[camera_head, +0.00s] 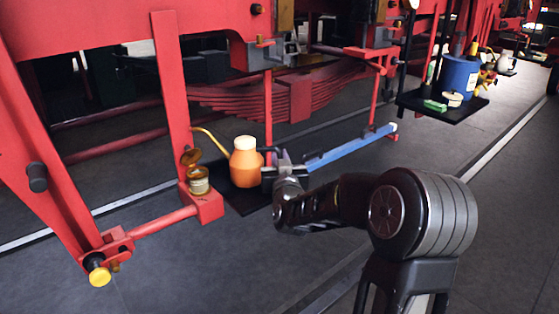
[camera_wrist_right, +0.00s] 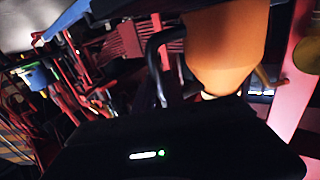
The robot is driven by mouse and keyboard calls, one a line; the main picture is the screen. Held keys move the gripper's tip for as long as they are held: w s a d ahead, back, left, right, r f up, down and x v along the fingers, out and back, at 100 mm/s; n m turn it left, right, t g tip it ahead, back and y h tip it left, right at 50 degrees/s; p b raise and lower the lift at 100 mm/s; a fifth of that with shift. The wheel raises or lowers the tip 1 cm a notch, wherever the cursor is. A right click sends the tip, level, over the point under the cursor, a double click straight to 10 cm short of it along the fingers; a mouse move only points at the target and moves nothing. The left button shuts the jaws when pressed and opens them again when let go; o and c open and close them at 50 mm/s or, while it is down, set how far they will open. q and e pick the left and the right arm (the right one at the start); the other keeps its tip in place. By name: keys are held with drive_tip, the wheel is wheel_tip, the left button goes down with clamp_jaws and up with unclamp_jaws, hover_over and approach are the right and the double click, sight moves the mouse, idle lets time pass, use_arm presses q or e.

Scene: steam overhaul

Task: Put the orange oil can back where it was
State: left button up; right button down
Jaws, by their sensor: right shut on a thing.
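The orange oil can (camera_head: 245,168) stands upright, as far as I can see, with a white cap on top and a thin yellow spout pointing left. It is on or just over a dark flat tray (camera_head: 243,203); I cannot tell whether it touches. My right gripper (camera_head: 270,177) is at the can's right side and is shut on it, seemingly at its dark handle. My left gripper is not in view.
An oil cup with an open brown lid (camera_head: 198,180) sits on the red bracket (camera_head: 208,205) just left of the can. A blue bar (camera_head: 350,147) runs right of the gripper. A dark shelf (camera_head: 445,112) at right holds a blue container (camera_head: 458,77). The floor in front is clear.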

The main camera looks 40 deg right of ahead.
drive_tip(key=shift+f, duration=0.35)
drive_tip(key=shift+f, duration=0.1)
drive_tip(key=c, duration=1.4)
unclamp_jaws()
drive_tip(key=shift+f, duration=0.1)
drive_tip(key=b+v, duration=0.1)
drive_tip(key=v, duration=1.1)
